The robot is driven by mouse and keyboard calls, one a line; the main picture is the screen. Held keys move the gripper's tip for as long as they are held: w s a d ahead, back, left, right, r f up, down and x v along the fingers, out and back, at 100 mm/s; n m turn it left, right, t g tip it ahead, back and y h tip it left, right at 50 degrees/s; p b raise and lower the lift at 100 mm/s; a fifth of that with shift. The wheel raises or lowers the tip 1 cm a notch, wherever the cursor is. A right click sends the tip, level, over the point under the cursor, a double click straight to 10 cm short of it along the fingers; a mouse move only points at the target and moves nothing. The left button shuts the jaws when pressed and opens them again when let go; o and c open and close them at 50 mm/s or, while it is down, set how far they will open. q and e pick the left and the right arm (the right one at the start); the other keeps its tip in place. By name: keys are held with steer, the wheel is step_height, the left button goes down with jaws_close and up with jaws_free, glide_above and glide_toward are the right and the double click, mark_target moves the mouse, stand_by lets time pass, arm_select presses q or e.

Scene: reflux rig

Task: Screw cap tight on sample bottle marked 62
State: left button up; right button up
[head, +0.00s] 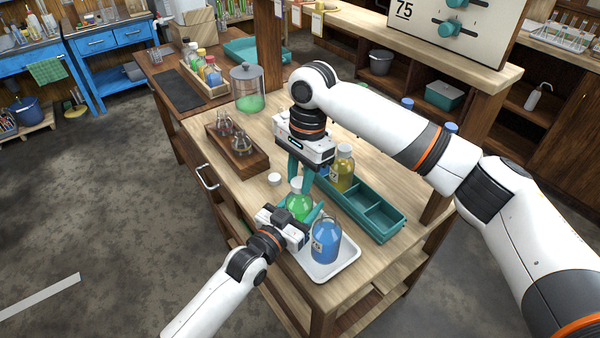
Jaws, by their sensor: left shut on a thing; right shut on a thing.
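A green sample bottle (299,207) stands upright near the table's front corner, with a white cap (297,184) at its top. My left gripper (304,218) is shut on the bottle's body from the front left. My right gripper (299,184) points down from above, its teal fingers shut on the cap. No number is readable on the green bottle; its front is partly hidden by my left gripper. A loose white cap (274,179) lies on the table to the left.
A wooden block with flasks (237,155) stands at the left. A clear jar (247,88) with green contents is behind it.

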steer(key=shift+f, duration=0.2)
steer(key=m, duration=0.5)
steer(key=shift+s+f+t, duration=0.1)
steer(key=shift+s+t, duration=0.05)
steer(key=shift+t, duration=0.15)
steer(key=m, duration=0.4)
steer(key=shift+m+t, duration=0.4)
steer(key=m, duration=0.3)
steer(key=o, duration=0.9)
steer(key=shift+o, duration=0.2)
